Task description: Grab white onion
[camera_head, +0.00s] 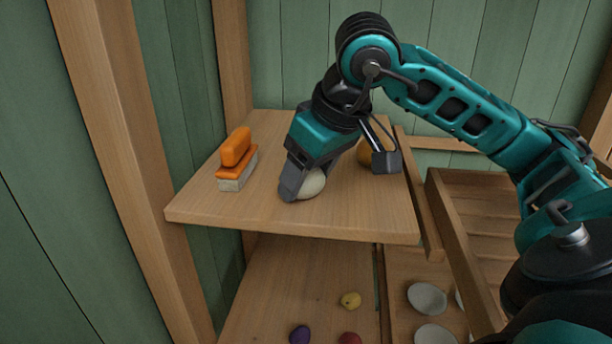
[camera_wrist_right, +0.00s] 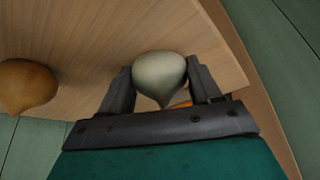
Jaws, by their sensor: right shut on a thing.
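The white onion (camera_head: 313,184) is on the upper wooden shelf (camera_head: 240,213), partly hidden by my right gripper (camera_head: 305,187). In the right wrist view the white onion (camera_wrist_right: 159,76) sits between the two fingers of my right gripper (camera_wrist_right: 160,84), which is shut on it. Its pointed end faces the palm. I cannot tell whether it is lifted off the shelf. My left gripper is not in view.
A brown onion (camera_head: 369,152) sits behind the gripper; it also shows in the right wrist view (camera_wrist_right: 26,85). An orange-handled brush (camera_head: 236,160) stands on the shelf's left. Below are a yellow item (camera_head: 351,300), a purple item (camera_head: 300,335), a red item (camera_head: 349,339) and pale bowls (camera_head: 427,298).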

